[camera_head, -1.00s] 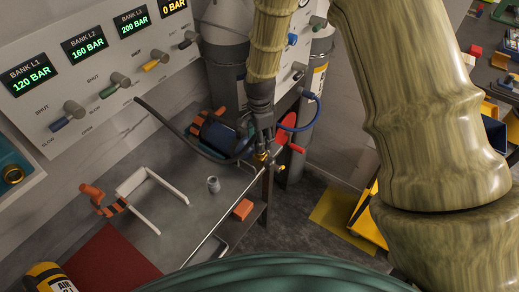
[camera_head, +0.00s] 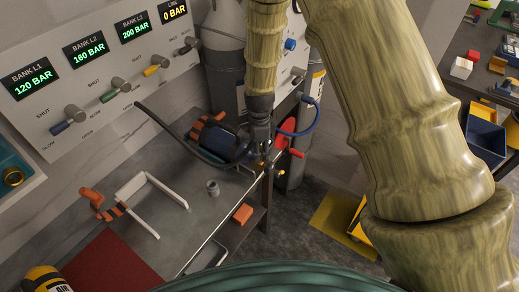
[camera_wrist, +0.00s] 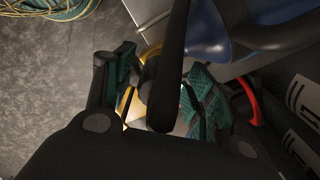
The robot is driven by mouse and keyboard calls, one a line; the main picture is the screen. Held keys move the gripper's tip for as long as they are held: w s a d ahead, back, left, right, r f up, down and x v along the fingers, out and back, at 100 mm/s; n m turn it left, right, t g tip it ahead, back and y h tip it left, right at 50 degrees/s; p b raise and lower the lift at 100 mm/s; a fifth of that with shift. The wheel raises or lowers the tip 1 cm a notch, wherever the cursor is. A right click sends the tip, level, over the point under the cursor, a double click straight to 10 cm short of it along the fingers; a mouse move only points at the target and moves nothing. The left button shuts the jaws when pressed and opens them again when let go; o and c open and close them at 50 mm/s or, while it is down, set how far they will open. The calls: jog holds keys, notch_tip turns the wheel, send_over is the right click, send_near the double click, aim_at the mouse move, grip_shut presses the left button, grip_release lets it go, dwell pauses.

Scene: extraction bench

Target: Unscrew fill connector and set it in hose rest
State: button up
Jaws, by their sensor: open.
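My gripper (camera_head: 261,150) points down beside a blue cylinder (camera_head: 219,140) at the bench's far right edge. In the wrist view my gripper (camera_wrist: 162,92) shows teal-padded fingers spread apart. A black hose or bar (camera_wrist: 170,65) crosses between them, with a round dark end and brass-yellow parts (camera_wrist: 127,103) beneath. These may be the fill connector, but its shape is mostly hidden, and I cannot tell if the fingers touch it. A black hose (camera_head: 178,135) runs from the blue cylinder toward the panel. I cannot clearly identify the hose rest; a white U-shaped bracket (camera_head: 140,181) stands on the bench.
A red handle (camera_head: 286,130) and blue hose (camera_head: 312,119) are close right of my gripper. Grey cylinders stand behind it. The valve panel (camera_head: 100,65) rises at left. A small grey fitting (camera_head: 212,187), an orange clamp-like tool (camera_head: 98,203) and an orange block (camera_head: 242,214) are nearer.

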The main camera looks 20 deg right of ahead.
jog(key=m, duration=0.1)
jog(key=m+p, duration=0.1)
jog(key=m, duration=0.1)
jog(key=shift+s+r+m, duration=0.1)
jog(key=shift+r+m, duration=0.15)
jog(key=shift+m, duration=0.15)
jog(key=shift+m+p, duration=0.8)
jog(key=shift+m, duration=0.3)
jog(key=m+p, duration=0.2)
jog(key=m, duration=0.2)
jog(key=shift+f+m+p, duration=0.15)
jog(key=shift+m+p, duration=0.35)
jog(key=shift+m, duration=0.4)
jog(key=shift+c, duration=0.2)
